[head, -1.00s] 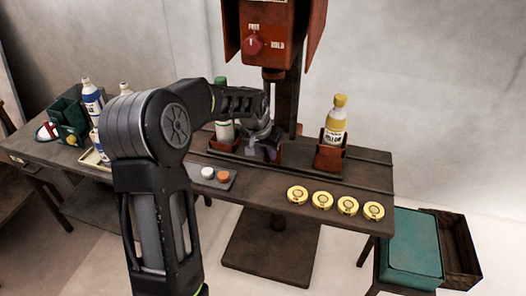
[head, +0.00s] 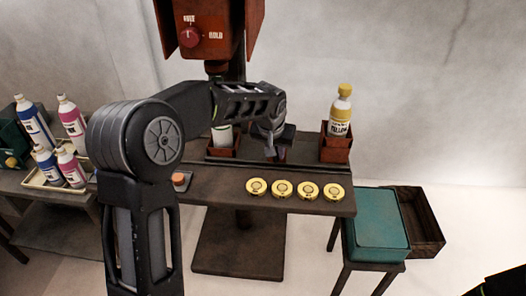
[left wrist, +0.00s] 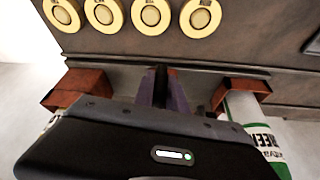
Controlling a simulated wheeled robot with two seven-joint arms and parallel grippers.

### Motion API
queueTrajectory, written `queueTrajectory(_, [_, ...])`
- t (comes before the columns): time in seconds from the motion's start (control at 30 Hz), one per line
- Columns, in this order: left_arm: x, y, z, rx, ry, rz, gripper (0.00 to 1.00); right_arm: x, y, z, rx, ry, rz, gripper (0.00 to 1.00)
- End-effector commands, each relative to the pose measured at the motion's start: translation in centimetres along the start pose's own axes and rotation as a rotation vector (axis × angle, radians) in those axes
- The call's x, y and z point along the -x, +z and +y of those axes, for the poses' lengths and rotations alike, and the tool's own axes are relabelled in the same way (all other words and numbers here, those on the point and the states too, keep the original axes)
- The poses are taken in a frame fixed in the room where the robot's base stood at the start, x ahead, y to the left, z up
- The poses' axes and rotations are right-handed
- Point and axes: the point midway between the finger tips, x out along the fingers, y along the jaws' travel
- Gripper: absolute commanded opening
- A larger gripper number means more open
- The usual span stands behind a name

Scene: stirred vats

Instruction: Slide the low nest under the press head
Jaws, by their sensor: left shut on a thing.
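My left gripper (head: 272,150) is at the rail along the back of the table, between two red nests. It is shut on the low nest (head: 281,156), of which only a small red part shows beside the fingers. In the left wrist view, the fingers (left wrist: 165,88) point at the rail. The left nest (head: 224,151) holds a green-labelled bottle (left wrist: 255,135), partly hidden by my arm. The right nest (head: 335,147) holds a yellow bottle (head: 341,115). The red press head (head: 207,28) hangs above the left nest's side. My right gripper is out of view.
Several yellow discs (head: 282,189) lie in a row along the front of the table (head: 225,186). A teal-topped stand (head: 375,225) and a dark crate (head: 420,220) are at the right. Several bottles (head: 70,118) stand on the left. The rail right of the yellow bottle's nest looks clear.

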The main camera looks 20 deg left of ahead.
Motion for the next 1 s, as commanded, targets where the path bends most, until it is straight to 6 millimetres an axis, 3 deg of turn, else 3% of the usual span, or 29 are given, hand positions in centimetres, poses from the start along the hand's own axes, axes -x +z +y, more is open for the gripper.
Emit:
queueTrajectory(0.53, [-0.04, -0.22, 1.01, -0.003, 0.001, 0.002, 0.0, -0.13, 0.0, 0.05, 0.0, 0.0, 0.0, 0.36])
queueTrajectory(0.57, [-0.04, -0.22, 1.03, -0.003, 0.002, 0.002, 0.18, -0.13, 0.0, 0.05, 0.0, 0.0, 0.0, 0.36])
queueTrajectory(0.8, [-0.04, -0.21, 0.94, -0.001, 0.0, 0.001, 0.38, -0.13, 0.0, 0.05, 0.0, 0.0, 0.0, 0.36])
queueTrajectory(1.0, [-0.06, -0.19, 0.82, 0.0, -0.001, 0.0, 0.38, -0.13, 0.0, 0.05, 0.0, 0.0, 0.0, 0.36])
